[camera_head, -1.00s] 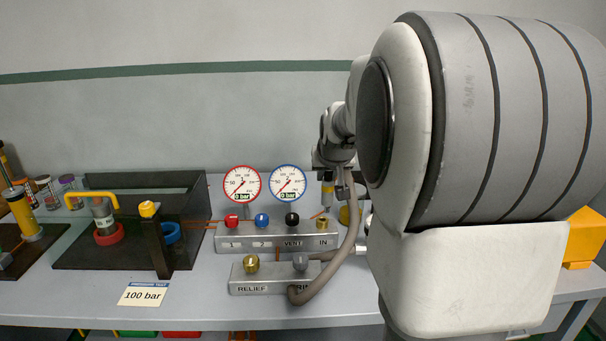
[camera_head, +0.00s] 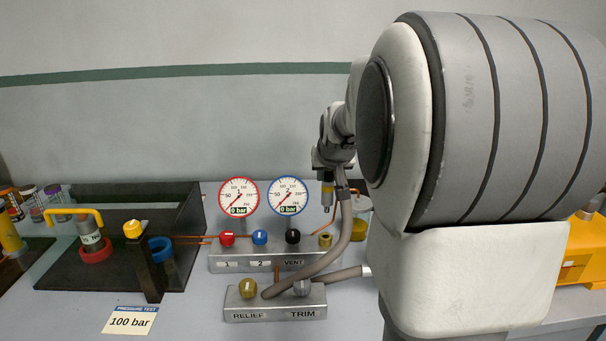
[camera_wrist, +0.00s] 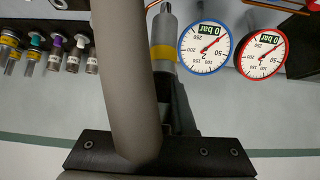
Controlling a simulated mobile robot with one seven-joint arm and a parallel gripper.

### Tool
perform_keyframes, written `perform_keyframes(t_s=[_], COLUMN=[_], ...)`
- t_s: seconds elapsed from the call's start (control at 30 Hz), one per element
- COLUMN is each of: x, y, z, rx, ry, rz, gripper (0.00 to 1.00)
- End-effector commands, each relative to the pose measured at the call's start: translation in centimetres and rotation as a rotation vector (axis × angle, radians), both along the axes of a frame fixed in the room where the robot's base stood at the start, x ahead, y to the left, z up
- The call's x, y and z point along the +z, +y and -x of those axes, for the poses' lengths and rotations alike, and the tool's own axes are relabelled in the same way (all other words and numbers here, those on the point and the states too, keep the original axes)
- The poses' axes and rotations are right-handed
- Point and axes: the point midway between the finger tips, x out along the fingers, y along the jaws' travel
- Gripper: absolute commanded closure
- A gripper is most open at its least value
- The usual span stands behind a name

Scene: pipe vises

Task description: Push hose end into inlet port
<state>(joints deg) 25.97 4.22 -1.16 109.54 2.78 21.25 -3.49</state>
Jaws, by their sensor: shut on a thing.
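The hose (camera_head: 342,235) is thick and grey-brown. Its end (camera_head: 327,194) has a yellow band and a narrow metal tip pointing down. My gripper (camera_head: 328,178) is shut on this end and holds it above the manifold. The brass inlet port (camera_head: 325,239) is at the manifold's right end, below the tip and apart from it. In the wrist view, the hose crosses the foreground, and the banded hose end (camera_wrist: 163,52) shows beside it. My gripper (camera_wrist: 172,110) is partly hidden there by the hose. The inlet port cannot be made out in the wrist view.
The manifold (camera_head: 225,260) carries red, blue and black knobs and two gauges (camera_head: 238,197) reading 0 bar. A lower block (camera_head: 238,310) marked RELIEF and TRIM stands in front, with the hose looping over it. A dark tray (camera_head: 60,270) stands left.

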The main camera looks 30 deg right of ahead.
Motion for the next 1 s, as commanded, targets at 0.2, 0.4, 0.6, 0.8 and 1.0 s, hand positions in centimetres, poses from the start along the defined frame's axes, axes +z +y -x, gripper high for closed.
perform_keyframes(t_s=[0.2, 0.4, 0.6, 0.8, 1.0], x=[-0.1, -1.5, -3.5, -5.2, -5.7], y=[0.0, 0.0, 0.1, 0.1, 0.0], z=[0.1, 0.1, 0.1, 0.1, 0.1], rx=[0.000, 0.000, 0.000, 0.001, 0.000], ry=[-0.002, -0.002, -0.002, -0.001, -0.003], rz=[0.001, 0.001, 0.001, 0.002, 0.001], gripper=[1.00, 1.00, 1.00, 1.00, 1.00])
